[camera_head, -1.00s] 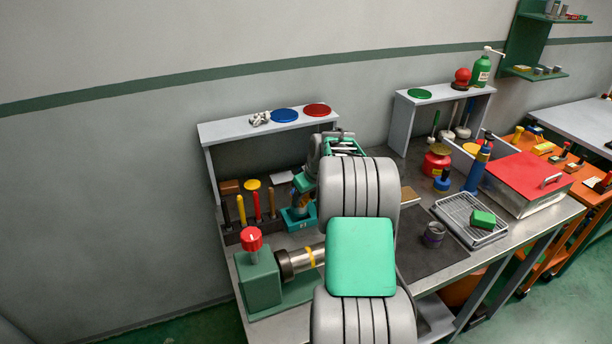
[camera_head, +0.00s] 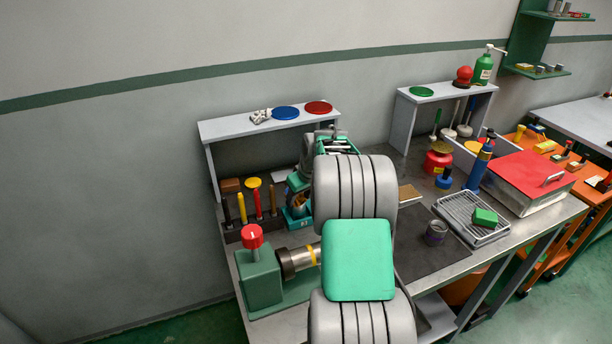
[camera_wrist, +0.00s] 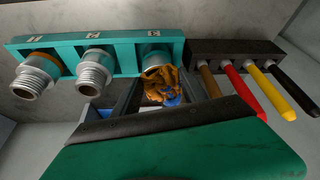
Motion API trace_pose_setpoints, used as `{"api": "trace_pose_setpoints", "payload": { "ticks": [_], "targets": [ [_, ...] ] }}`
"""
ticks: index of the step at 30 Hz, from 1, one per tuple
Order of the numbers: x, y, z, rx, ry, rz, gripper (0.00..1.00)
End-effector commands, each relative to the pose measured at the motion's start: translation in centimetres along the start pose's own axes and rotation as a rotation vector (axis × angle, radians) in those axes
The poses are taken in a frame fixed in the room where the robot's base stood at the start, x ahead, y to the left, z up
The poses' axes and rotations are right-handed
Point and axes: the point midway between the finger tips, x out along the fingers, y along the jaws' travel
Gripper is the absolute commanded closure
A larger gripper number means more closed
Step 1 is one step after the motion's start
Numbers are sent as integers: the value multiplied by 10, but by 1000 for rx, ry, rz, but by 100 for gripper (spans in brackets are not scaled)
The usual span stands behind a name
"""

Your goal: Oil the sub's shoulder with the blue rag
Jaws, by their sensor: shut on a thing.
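My gripper (camera_wrist: 167,92) is shut on a crumpled cloth (camera_wrist: 158,84), mostly orange-brown with a blue patch. In the wrist view the cloth is at the third slot of a teal rack (camera_wrist: 110,52), where a grey metal ring shows just behind it. I cannot tell how firmly they touch. Two silver threaded subs (camera_wrist: 95,75) (camera_wrist: 36,76) sit in the other slots, one with an orange band. In the head view the rack (camera_head: 296,219) stands on the bench, and my arm hides most of my gripper.
A tool block (camera_wrist: 215,50) with several coloured handles stands close beside the rack. A green vise (camera_head: 260,277) holds a steel pipe (camera_head: 300,259) with a yellow band in front. A grey shelf (camera_head: 235,128) rises behind. A dark mat (camera_head: 425,262) lies to the right.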

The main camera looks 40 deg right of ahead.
Motion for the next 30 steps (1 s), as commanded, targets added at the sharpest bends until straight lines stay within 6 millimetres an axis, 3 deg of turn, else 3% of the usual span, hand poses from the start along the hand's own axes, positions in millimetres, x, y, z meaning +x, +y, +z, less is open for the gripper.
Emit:
{"api": "trace_pose_setpoints", "payload": {
  "ticks": [5, 9, 30],
  "targets": [
    [2, -15, 1, 3, -2, 0, 82],
    [-23, -15, -10, 1, 1, 2, 82],
    [-72, -23, -34, -10, -2, -5, 82]
  ]
}}
